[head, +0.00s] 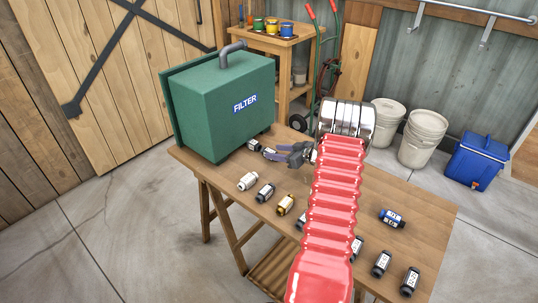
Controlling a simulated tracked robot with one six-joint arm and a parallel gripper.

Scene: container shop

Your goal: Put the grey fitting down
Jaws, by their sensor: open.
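My gripper (279,153) is open above the far part of the wooden table (350,205), its jaws pointing left. A small dark grey fitting with a white end (268,153) lies at the jaw tips; whether they touch it I cannot tell. A similar fitting (253,145) lies just left of it, close to the green filter box. I cannot tell which one is the task's grey fitting. My red arm hides the table's middle.
The green filter box (215,112) stands at the table's left end. A blue fitting (391,218) and several black ones (381,263) lie on the right side. Buckets (422,138) and a blue cooler (477,161) stand on the floor beyond.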

